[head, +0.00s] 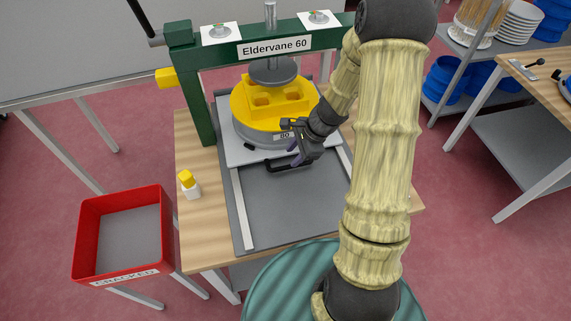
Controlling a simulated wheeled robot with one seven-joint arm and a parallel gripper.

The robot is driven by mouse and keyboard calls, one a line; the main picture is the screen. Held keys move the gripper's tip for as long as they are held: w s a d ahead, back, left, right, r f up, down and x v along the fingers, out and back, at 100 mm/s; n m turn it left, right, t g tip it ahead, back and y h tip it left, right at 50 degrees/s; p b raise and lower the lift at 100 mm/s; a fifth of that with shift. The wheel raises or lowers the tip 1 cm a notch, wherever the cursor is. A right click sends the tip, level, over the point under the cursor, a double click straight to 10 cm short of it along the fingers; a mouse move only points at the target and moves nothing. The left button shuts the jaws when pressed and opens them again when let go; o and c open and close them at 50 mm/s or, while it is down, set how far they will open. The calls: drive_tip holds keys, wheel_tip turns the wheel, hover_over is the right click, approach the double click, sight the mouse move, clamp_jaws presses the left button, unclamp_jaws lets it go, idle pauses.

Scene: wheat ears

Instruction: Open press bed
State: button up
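The green press labelled "Eldervane 60" (273,46) stands on a wooden table. Under its grey round ram plate (274,73) sits a round yellow mould (243,103) with block-shaped recesses, on a grey disc marked "80" (255,138). The disc rests on the light grey press bed (238,151), which lies between two pale rails (242,207) at the back. A black bar handle (288,168) is at the bed's front edge. My gripper (294,148) is just above and behind this handle, in front of the disc; contact is unclear. Its finger gap is not clear.
The grey base plate (290,205) in front of the bed is bare. A small yellow-capped white bottle (190,187) stands left of the press. A red bin labelled "CRACKED" (165,235) is at lower left. A shelf with plates (520,22) and another table (530,140) are at right.

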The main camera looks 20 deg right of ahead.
sight(283, 167)
drive_tip(key=x, duration=0.6)
drive_tip(key=shift+a+f+b, duration=0.15)
drive_tip(key=shift+f+b, duration=0.2)
drive_tip(key=shift+b, duration=0.05)
drive_tip(key=shift+c, duration=0.3)
clamp_jaws()
